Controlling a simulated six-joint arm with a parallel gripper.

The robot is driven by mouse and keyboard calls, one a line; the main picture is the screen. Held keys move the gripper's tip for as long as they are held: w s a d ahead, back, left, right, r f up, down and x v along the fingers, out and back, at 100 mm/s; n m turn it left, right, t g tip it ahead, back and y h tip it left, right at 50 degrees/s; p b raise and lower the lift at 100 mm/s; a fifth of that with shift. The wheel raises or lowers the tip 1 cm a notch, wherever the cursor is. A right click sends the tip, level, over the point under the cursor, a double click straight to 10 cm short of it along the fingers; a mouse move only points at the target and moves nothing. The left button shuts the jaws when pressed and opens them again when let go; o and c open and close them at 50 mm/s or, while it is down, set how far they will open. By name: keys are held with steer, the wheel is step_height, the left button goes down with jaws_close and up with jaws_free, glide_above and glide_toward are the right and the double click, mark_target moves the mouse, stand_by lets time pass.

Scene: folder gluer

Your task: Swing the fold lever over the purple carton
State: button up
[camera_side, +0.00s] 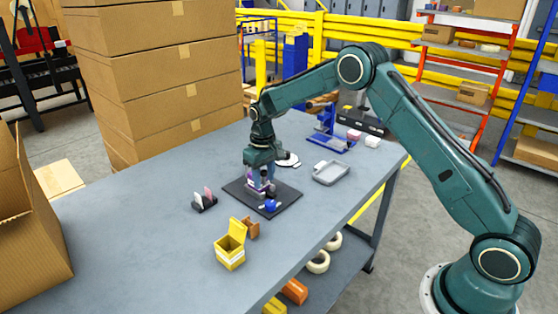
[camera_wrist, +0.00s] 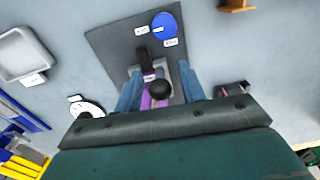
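The purple carton (camera_wrist: 152,101) is on the folding fixture on a dark base plate (camera_wrist: 104,42). In the side view my gripper (camera_side: 260,186) is lowered over the fixture and hides most of it. In the wrist view my gripper (camera_wrist: 160,72) has its two blue fingers apart, one on each side of the fixture. A round black knob (camera_wrist: 160,90), apparently the fold lever's end, shows between the fingers with a visible gap on both sides. Part of the carton lies under the knob. A black piece (camera_wrist: 144,58) stands just beyond it.
A blue disc (camera_wrist: 164,26) with white labels is on the base plate. A grey tray (camera_side: 331,172), a white round dish (camera_side: 287,160), a card holder (camera_side: 204,199) and an open yellow box (camera_side: 231,246) stand around the plate.

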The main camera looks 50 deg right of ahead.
steer(key=shift+r, duration=0.15)
step_height(320, 180, up, 14)
steer(key=shift+f, duration=0.25)
stand_by(0.9)
stand_by(0.3)
